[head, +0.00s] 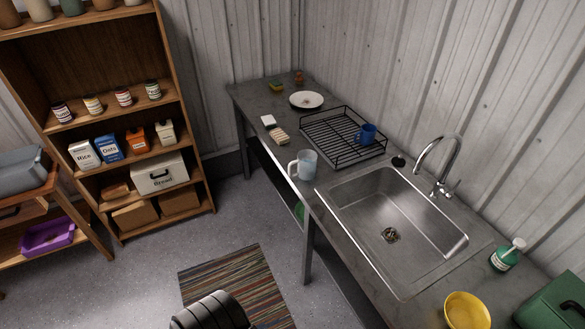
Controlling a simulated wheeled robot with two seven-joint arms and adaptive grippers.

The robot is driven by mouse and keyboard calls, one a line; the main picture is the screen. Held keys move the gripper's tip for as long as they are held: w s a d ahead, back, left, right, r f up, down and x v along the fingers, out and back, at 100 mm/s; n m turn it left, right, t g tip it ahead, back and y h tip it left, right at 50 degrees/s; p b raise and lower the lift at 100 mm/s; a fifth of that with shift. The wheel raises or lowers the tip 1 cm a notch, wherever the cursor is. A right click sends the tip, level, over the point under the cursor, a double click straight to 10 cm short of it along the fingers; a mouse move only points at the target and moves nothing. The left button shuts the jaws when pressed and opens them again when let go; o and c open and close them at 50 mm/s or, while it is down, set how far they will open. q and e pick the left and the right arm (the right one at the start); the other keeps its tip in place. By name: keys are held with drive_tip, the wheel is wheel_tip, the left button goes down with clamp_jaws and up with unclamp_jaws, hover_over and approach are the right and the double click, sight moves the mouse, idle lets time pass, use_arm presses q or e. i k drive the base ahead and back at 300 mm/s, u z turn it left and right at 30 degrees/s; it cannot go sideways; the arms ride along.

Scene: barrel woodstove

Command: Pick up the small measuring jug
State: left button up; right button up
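The small measuring jug (308,163) is a clear, pale bluish vessel. It stands upright on the grey counter (268,99), close to the front edge and just left of the sink. Its handle points left, toward the counter's front edge. Nothing covers the jug in the head view. Neither of my grippers shows in the head view.
The sink (400,222) with its curved tap (438,150) lies right of the jug. Behind the jug are a black dish rack (335,140) with a blue mug (367,133) and a wooden brush (279,136). A striped rug (240,278) lies on the floor.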

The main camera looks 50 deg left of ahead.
sight(302, 167)
drive_tip(key=u, duration=1.65)
